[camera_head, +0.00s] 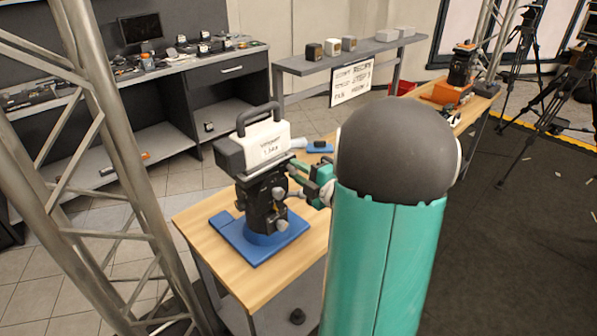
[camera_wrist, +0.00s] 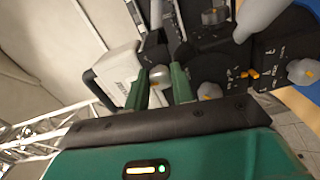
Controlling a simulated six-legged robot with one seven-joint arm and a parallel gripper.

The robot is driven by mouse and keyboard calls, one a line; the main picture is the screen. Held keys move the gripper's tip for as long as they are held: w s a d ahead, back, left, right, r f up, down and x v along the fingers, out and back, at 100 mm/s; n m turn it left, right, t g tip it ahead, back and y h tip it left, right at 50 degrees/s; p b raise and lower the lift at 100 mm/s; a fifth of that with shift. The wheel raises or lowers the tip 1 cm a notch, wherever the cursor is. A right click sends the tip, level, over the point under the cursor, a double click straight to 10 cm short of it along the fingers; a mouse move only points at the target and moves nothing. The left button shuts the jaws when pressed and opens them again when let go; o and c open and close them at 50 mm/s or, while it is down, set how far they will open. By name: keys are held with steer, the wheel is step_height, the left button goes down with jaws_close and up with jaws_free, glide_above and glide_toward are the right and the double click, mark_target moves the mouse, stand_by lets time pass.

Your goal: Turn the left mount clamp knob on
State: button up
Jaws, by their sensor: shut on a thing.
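A black mount (camera_head: 262,200) stands on a blue base plate (camera_head: 236,236) on the wooden bench, with a white and dark grey camera unit (camera_head: 262,142) on top. My gripper (camera_head: 301,182) reaches its right side from the right. In the wrist view my green fingers (camera_wrist: 159,78) are shut on a small grey knob (camera_wrist: 157,74) beside the white camera body (camera_wrist: 112,76). Other grey knobs with orange marks show at the top (camera_wrist: 214,16), right of the fingers (camera_wrist: 209,91) and at the far right (camera_wrist: 301,72). I cannot tell which is the left clamp knob.
A metal truss (camera_head: 105,150) stands at the left. The wooden bench (camera_head: 205,215) runs back to an orange tray (camera_head: 445,92). A small blue item (camera_head: 320,148) lies behind the mount. A grey shelf (camera_head: 345,58) and a dark workbench (camera_head: 215,75) stand behind. Tripods (camera_head: 520,40) stand at right.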

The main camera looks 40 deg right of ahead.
steer(key=m, duration=0.4)
steer(key=shift+m, duration=0.3)
steer(key=m, duration=0.4)
steer(key=shift+f, duration=0.1)
steer(key=shift+m, duration=0.4)
steer(key=o, duration=1)
steer(key=shift+s, duration=0.1)
steer(key=s, duration=1.3)
steer(key=shift+s+d, duration=0.15)
steer(key=shift+s, duration=0.2)
